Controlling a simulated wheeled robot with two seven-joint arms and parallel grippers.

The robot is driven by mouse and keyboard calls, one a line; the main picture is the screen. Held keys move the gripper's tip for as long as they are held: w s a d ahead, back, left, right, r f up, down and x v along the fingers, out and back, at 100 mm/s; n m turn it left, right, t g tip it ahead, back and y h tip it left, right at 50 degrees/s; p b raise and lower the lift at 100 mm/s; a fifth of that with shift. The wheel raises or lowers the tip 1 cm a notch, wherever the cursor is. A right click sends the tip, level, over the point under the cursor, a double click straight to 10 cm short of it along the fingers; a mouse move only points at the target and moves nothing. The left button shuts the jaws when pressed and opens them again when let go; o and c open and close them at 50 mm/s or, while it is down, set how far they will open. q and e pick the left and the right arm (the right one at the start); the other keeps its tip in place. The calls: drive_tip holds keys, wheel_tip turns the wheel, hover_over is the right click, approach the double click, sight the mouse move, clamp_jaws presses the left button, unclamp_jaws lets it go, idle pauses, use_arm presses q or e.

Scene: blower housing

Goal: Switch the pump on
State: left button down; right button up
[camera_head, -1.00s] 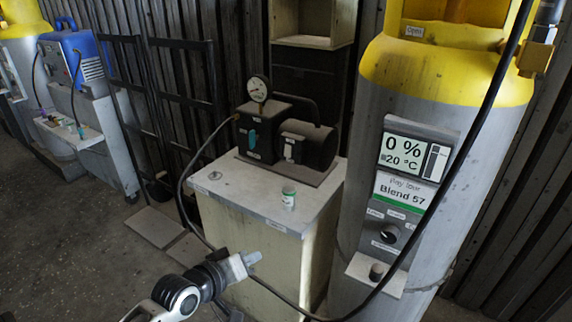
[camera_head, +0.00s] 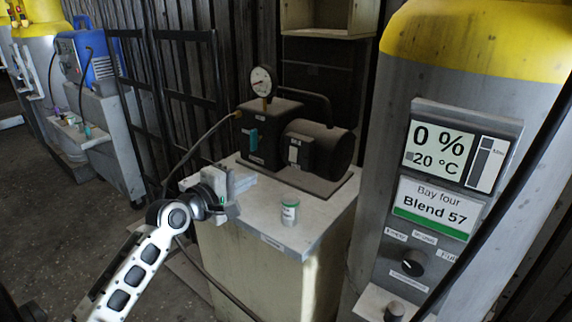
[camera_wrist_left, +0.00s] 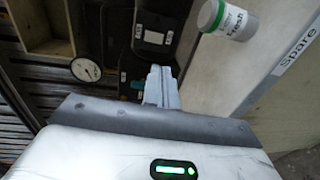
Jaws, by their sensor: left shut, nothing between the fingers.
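The dark pump (camera_head: 320,150) stands on the pale cabinet (camera_head: 325,215), with a round gauge (camera_head: 262,81) on top, a teal patch (camera_head: 253,140) on its block and a pale plate (camera_head: 294,154) on its motor's side. My left gripper (camera_head: 242,185) is shut and empty. It is in front of the pump at the cabinet top's left edge, apart from the pump. In the left wrist view the closed fingers (camera_wrist_left: 160,88) point toward the dark pump (camera_wrist_left: 153,30), and the gauge (camera_wrist_left: 85,69) shows left of them. My right gripper is not in view.
A small white-and-green jar (camera_head: 290,212) stands on the cabinet near its front. A grey gas cylinder (camera_head: 390,110) with a yellow top and a display panel (camera_head: 455,150) reading 0 % stands at right. A dark hose (camera_head: 205,143) runs from the pump's left side.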

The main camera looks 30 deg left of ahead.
sight(292, 159)
use_arm(q)
drive_tip(key=w, duration=0.4)
drive_tip(key=w+f+b, duration=0.1)
drive_tip(key=w, duration=0.3)
drive_tip(key=w+d+b, duration=0.1)
drive_tip(key=w, duration=0.3)
drive_tip(key=shift+w+f, duration=0.3)
drive_tip(key=shift+w+d, duration=0.1)
drive_tip(key=shift+w, duration=0.55)
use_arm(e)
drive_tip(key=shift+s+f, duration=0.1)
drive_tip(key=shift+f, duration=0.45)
use_arm(q)
drive_tip(key=shift+f, duration=0.1)
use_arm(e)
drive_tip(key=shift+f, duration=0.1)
